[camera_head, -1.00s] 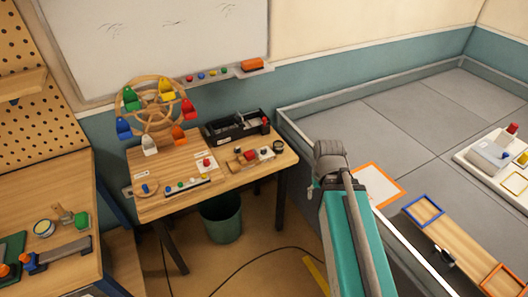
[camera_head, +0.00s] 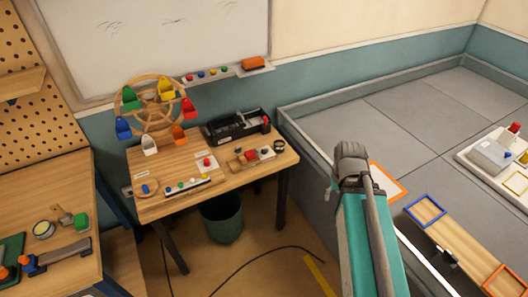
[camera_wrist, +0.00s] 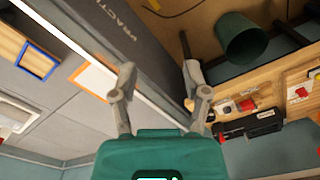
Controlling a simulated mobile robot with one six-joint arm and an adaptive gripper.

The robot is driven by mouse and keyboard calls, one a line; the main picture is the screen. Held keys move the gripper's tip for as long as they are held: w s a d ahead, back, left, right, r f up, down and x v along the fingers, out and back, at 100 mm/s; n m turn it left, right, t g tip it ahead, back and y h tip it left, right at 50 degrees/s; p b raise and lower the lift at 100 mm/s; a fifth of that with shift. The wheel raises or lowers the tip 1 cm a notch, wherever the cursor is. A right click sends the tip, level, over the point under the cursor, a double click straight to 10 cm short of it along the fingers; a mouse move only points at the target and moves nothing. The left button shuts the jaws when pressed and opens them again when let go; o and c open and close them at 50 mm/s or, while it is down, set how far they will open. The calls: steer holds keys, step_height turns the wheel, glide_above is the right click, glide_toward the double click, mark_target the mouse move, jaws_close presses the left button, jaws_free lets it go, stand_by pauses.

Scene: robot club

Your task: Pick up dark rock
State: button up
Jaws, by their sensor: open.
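No thing that I can surely name as the dark rock shows. A small dark object (camera_head: 446,257) lies by the near edge of the wooden board on the right in the head view; it is too small to tell what it is. My gripper shows in the wrist view (camera_wrist: 156,60), with its fingers spread and nothing between them. In the head view, the grey end of my teal arm (camera_head: 351,165) is in front of the wall of the grey-floored arena, left of the board and apart from the small dark object.
A wooden table (camera_head: 225,178) with a toy Ferris wheel (camera_head: 152,115) and a black open box (camera_head: 236,128) stands at the left. A green bin (camera_head: 222,219) is beneath it. The arena's low wall (camera_head: 305,150) runs beside my arm. Much of the arena's grey floor (camera_head: 400,115) is clear.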

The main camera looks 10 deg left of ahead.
steer(key=m+t+y+b, duration=0.8)
steer(key=m+t+b, duration=0.3)
steer(key=m+b, duration=1.85)
glide_toward(266, 152)
steer(key=shift+a+n+v, duration=0.1)
steer(key=shift+n+v, duration=0.05)
steer(key=shift+v, duration=0.7)
steer(key=shift+a+n+v, duration=0.1)
steer(key=shift+a+v, duration=0.05)
steer(key=shift+v, duration=0.65)
steer(key=shift+s+r, duration=0.1)
steer(key=b+x, duration=0.3)
steer(key=x, duration=0.4)
steer(key=shift+w, duration=0.25)
steer(key=shift+w+a+f, duration=0.3)
steer(key=shift+w, duration=0.1)
